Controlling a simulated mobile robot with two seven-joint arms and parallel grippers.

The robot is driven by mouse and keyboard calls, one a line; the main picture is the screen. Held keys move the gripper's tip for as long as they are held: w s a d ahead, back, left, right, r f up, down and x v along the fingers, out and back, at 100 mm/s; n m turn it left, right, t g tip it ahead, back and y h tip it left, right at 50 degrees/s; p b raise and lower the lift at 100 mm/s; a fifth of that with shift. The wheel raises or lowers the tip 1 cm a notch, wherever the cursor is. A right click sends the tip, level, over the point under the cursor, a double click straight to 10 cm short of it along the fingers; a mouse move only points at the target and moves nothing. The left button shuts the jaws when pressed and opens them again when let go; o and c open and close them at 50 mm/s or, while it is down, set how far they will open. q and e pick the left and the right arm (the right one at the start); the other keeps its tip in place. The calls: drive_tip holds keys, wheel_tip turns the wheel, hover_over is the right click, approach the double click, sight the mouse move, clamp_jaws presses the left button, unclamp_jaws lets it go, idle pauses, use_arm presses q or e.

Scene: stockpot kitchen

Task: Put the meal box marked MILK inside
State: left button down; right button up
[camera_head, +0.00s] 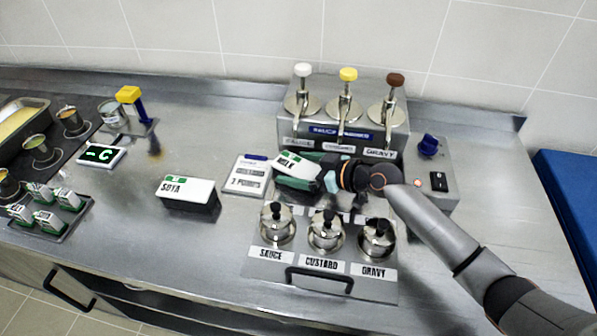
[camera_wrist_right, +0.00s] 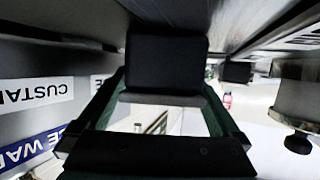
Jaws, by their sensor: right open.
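The meal box marked MILK (camera_head: 297,167) shows a white top with a green mark, left of the dispenser unit's middle. My right gripper (camera_head: 312,172) reaches it from the right, with jaws open and dark green and black fingers close around or beside the box. Contact cannot be told. In the right wrist view a white surface shows between the dark fingers (camera_wrist_right: 165,118), most likely the box. A second box marked SOYA (camera_head: 188,194), white-topped with dark sides, stands to the left. My left gripper is not in view.
A dispenser with three pumps (camera_head: 345,115) stands behind the right gripper; three lidded pots (camera_head: 325,232) stand in front. A printed card (camera_head: 248,176) lies between the boxes. A tray of small cartons (camera_head: 48,215) and a scale (camera_head: 102,155) are left. Bare counter lies around SOYA.

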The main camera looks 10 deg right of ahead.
drive_tip(key=c, duration=1.5)
clamp_jaws()
drive_tip(key=shift+r, duration=0.15)
